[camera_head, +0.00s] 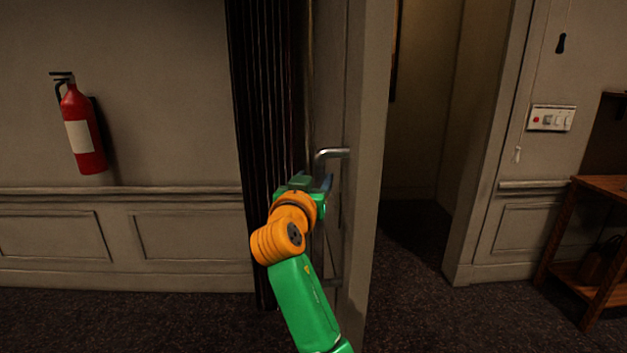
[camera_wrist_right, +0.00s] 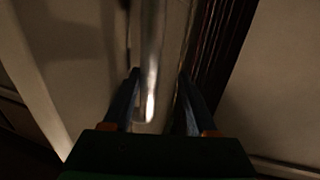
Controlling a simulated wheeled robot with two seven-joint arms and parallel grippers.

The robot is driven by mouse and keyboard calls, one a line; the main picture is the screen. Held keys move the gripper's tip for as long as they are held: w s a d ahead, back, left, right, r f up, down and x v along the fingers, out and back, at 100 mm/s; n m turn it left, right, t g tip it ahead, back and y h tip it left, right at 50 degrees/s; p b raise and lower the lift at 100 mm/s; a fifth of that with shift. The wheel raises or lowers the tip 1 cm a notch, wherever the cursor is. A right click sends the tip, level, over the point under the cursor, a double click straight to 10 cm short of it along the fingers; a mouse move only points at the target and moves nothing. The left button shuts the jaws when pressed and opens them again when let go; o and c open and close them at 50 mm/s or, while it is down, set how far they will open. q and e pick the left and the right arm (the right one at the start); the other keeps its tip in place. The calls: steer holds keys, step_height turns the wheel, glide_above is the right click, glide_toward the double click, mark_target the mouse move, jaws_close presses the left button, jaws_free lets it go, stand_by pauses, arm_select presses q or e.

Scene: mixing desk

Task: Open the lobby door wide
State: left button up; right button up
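The lobby door (camera_head: 368,110) is a grey panel, seen nearly edge-on and standing open, with a gap on its right. Its metal lever handle (camera_head: 332,153) sticks out on the door's left face. My right gripper (camera_head: 325,183) is at the door, just below the handle in the head view. In the right wrist view, its two dark fingers (camera_wrist_right: 158,100) are apart. The bright handle bar (camera_wrist_right: 151,60) shows between them, with space on both sides; I cannot tell whether it touches either finger. My left gripper is in neither view.
A dark curtain (camera_head: 265,100) hangs left of the door. A red fire extinguisher (camera_head: 82,130) is on the left wall. The doorway (camera_head: 425,130) right of the door is clear. A switch panel (camera_head: 551,118) and a wooden table (camera_head: 603,186) are at the right.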

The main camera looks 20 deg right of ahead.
steer(key=b+v, duration=0.3)
steer(key=v, duration=0.4)
